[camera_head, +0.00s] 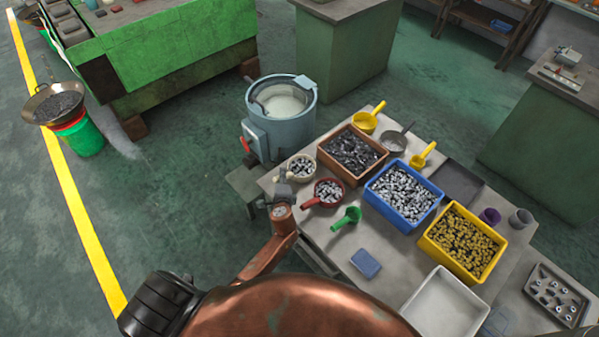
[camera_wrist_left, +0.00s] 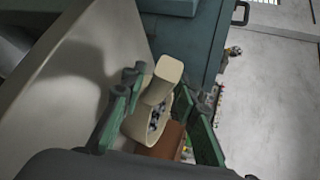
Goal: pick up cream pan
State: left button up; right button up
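The cream pan (camera_head: 302,168) stands on the near left part of the workbench and holds small silvery metal parts. In the left wrist view the cream pan (camera_wrist_left: 157,116) shows with its pale stubby handle between the two green fingers. My left gripper (camera_head: 284,188) is at the handle side of the pan. In the wrist view my left gripper (camera_wrist_left: 160,95) looks open, its fingers spread on either side of the handle, with a gap on the right. Whether the left finger touches the pan is unclear. My right gripper is not in view.
A red pan (camera_head: 327,193) and a green scoop (camera_head: 346,218) lie close to the right. A brown bin (camera_head: 378,150), blue bin (camera_head: 430,215) and yellow bin (camera_head: 497,257) stand beyond. A blue-grey drum machine (camera_head: 290,133) stands just behind the bench's left end.

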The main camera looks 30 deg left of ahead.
pick_arm(q)
grip_shut()
jog(key=shift+r, duration=0.15)
